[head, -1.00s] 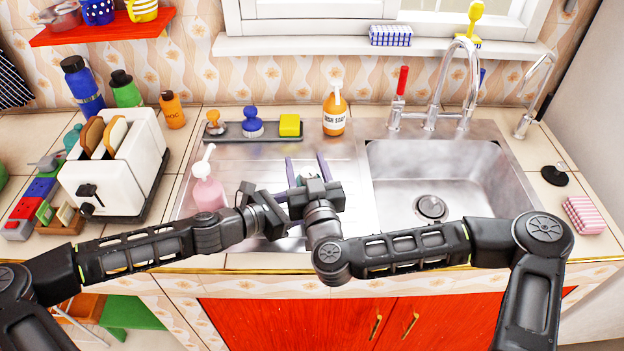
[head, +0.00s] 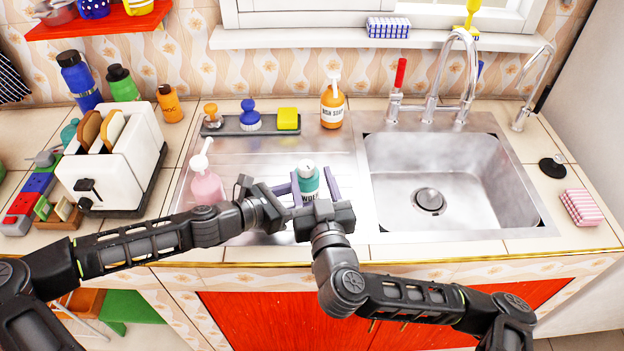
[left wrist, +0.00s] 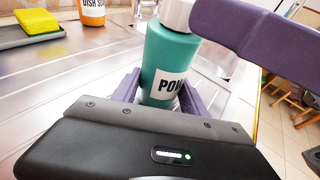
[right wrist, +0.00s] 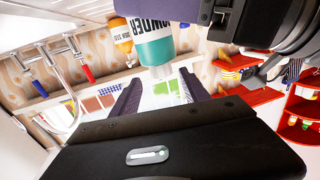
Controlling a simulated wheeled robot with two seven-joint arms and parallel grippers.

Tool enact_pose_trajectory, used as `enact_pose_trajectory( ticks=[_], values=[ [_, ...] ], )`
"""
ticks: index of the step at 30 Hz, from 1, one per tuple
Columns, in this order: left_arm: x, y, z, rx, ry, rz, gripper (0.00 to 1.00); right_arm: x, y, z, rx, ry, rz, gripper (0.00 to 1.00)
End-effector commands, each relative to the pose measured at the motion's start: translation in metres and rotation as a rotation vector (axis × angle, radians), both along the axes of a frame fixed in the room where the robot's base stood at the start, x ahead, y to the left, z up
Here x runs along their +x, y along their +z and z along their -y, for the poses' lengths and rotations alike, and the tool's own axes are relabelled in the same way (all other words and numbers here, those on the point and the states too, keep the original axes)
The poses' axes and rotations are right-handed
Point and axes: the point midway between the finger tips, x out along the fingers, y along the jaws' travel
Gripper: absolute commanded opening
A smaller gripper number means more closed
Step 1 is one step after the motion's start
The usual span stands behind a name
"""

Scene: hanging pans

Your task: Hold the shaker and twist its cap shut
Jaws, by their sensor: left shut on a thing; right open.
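The shaker (head: 309,184) is a teal bottle with a white cap and a dark-lettered label, over the steel drainboard. It also shows in the left wrist view (left wrist: 168,58), nearly upright, and in the right wrist view (right wrist: 156,46). My left gripper (left wrist: 160,97) is shut on the shaker's lower body, with a purple finger on each side. My right gripper (right wrist: 158,82) is open; its purple fingers point towards the cap (right wrist: 163,71), which shows near the gap between their tips. I cannot tell whether they touch it. The cap is on the bottle; its tightness cannot be seen.
A pink pump bottle (head: 207,186) stands close left of my left gripper. The orange dish soap bottle (head: 332,104) and a grey tray (head: 226,128) are behind. The empty sink (head: 430,180) lies to the right, and a toaster (head: 115,160) to the left.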

Motion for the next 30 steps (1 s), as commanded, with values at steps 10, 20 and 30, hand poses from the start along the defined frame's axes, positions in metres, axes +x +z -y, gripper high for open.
enact_pose_trajectory(
  ticks=[10, 20, 30],
  values=[
    [0.000, -0.001, 0.000, 0.001, 0.001, -0.002, 0.09, 0.002, 0.002, -0.001, 0.015, 0.002, 0.009, 0.53],
    [0.000, -0.001, 0.000, 0.001, 0.000, -0.002, 0.09, 0.002, 0.043, -0.039, 0.190, 0.137, 0.195, 0.53],
    [0.000, -0.001, 0.000, 0.001, 0.001, -0.003, 0.09, -0.062, 0.056, -0.128, 0.180, 0.640, 0.377, 0.53]
  ],
)
